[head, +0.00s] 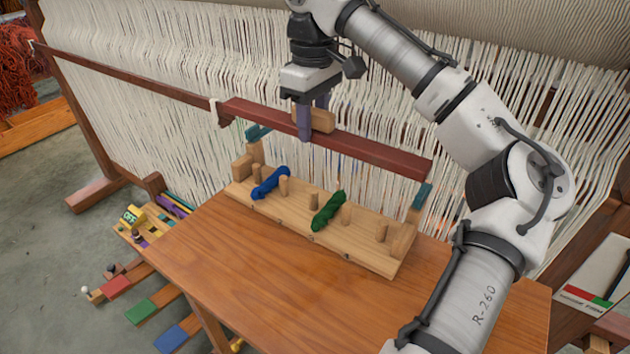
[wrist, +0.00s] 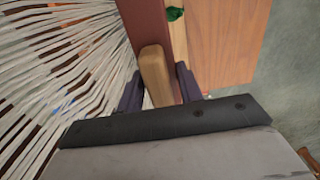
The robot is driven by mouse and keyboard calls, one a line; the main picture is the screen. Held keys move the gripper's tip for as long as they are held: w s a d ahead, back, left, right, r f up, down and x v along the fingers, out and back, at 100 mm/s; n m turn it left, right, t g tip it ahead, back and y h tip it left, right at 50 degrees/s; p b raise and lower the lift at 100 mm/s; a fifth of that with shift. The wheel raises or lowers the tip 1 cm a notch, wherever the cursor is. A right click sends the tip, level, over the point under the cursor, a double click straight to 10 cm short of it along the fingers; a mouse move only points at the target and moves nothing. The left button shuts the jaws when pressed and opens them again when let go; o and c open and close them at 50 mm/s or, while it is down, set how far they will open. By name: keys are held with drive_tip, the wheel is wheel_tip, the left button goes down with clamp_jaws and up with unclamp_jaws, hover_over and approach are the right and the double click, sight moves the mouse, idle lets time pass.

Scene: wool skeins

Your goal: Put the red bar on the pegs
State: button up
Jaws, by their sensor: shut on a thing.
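The long dark red bar (head: 375,158) hangs above the wooden peg board (head: 365,258), roughly along its length. My gripper (head: 312,122) is shut on the bar's tan wooden handle (head: 325,119). The wrist view shows the handle (wrist: 155,75) between the dark fingers, with the red bar (wrist: 146,25) beyond. Several short pegs stand on the board, one of them a middle peg (head: 313,201). A blue skein (head: 269,184) and a green skein (head: 328,210) lie among them. Teal pieces show near both bar ends, at the left (head: 257,132) and right (head: 421,197); whether the bar touches them is unclear.
The board rests on a brown wooden table (head: 230,255). A loom with white warp threads (head: 130,125) stands close behind. Coloured pedals, one of them green (head: 140,311), and a small panel (head: 140,225) are at the lower left. The front table area is clear.

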sight(313, 191)
wheel_tip(313, 191, down, 12)
drive_tip(key=shift+f+p, duration=0.25)
drive_tip(key=shift+p, duration=0.1)
drive_tip(key=shift+f, duration=0.15)
drive_tip(key=o, duration=1.2)
drive_tip(key=shift+c, duration=0.2)
wheel_tip(313, 191, up, 12)
drive_tip(key=shift+r, duration=0.2)
